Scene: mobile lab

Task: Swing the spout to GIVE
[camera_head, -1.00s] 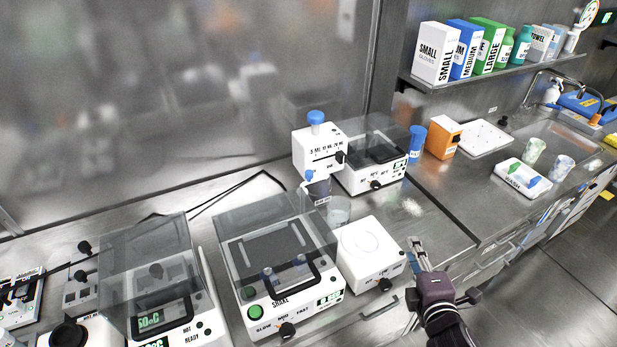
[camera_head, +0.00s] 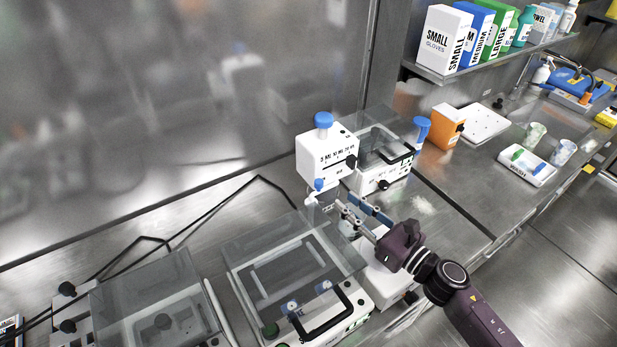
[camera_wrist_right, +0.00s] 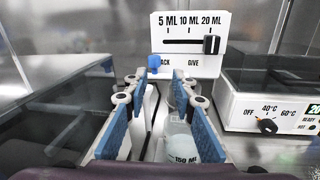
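The dispenser (camera_head: 324,160) is a white box with a blue cap, and it also shows in the wrist view (camera_wrist_right: 200,25) with its slider knob at 20 ML. Its spout has a blue knob (camera_head: 319,185), which in the wrist view (camera_wrist_right: 155,63) sits by the BACK label, left of the GIVE label (camera_wrist_right: 193,63). My right gripper (camera_head: 348,206) is open just in front of the spout; in the wrist view (camera_wrist_right: 158,88) its blue-padded fingers stand apart, with the knob beyond their tips. I cannot tell whether they touch the spout. My left gripper is out of view.
A clear 150 ML beaker (camera_wrist_right: 182,145) stands below the fingers. A heater with a clear lid (camera_head: 370,178) stands right of the dispenser. A lidded shaker (camera_head: 345,315) is at the front left. A white device (camera_head: 375,283) lies under my right arm.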

